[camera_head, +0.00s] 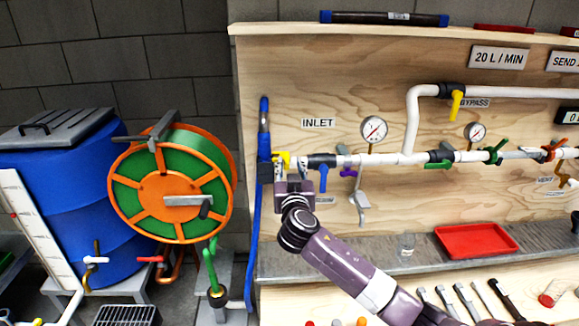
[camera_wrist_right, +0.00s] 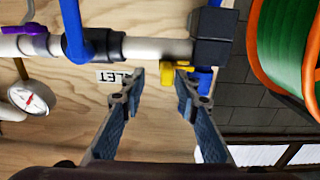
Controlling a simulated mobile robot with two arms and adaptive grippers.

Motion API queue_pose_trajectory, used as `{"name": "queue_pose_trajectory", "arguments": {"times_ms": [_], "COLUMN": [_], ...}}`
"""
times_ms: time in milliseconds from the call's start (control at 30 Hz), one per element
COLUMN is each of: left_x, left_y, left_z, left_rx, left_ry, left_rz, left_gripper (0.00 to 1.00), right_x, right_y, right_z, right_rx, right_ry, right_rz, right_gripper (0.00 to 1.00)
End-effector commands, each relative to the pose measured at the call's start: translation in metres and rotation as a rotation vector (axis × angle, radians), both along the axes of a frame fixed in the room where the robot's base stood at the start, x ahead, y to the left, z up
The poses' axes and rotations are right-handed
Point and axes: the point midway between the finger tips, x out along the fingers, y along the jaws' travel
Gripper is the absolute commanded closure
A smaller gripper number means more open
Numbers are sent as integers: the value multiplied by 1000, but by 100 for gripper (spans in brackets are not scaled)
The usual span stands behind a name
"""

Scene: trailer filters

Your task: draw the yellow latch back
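The yellow latch (camera_head: 281,157) sits at the left end of the white pipe, below and left of the INLET label in the head view. In the right wrist view the yellow latch (camera_wrist_right: 168,73) shows under the black block, partly hidden by the picture-right finger. My right gripper (camera_wrist_right: 160,78) is open, its fingers apart with the tips close to the latch. I cannot tell whether a finger touches it. In the head view my right gripper (camera_head: 286,181) is just below the latch, its fingertips hard to make out. My left gripper is not in view.
A blue-handled valve (camera_head: 323,174) is close to the right of the gripper. A vertical blue hose (camera_head: 254,222) runs close on the left. The orange and green reel (camera_head: 170,188) stands further left. A red tray (camera_head: 476,241) and several tools are on the bench at the right.

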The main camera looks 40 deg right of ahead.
Motion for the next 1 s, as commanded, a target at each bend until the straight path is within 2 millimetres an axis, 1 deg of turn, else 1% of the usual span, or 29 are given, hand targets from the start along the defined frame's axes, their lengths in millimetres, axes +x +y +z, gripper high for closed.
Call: {"name": "queue_pose_trajectory", "arguments": {"times_ms": [167, 267, 367, 600, 700, 833, 1000], "left_x": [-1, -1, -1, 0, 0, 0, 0], "left_y": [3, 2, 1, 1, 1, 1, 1], "left_z": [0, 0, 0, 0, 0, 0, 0], "left_rx": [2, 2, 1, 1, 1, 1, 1], "left_ry": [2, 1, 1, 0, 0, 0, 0], "left_rz": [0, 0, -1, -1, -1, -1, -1], "left_gripper": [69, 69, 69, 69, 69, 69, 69], "right_x": [-3, -11, -25, -66, -81, -95, -103], "right_y": [3, 9, 17, 41, 48, 57, 61], "right_z": [0, -1, -1, -2, -1, -1, 0], "right_rx": [2, 2, 2, 4, 5, 2, 1], "right_ry": [-1, -1, 0, 1, 0, 0, -1], "right_rz": [3, 5, 4, 3, 0, 1, -2], "right_gripper": [71, 71, 71, 71, 71, 71, 71]}}
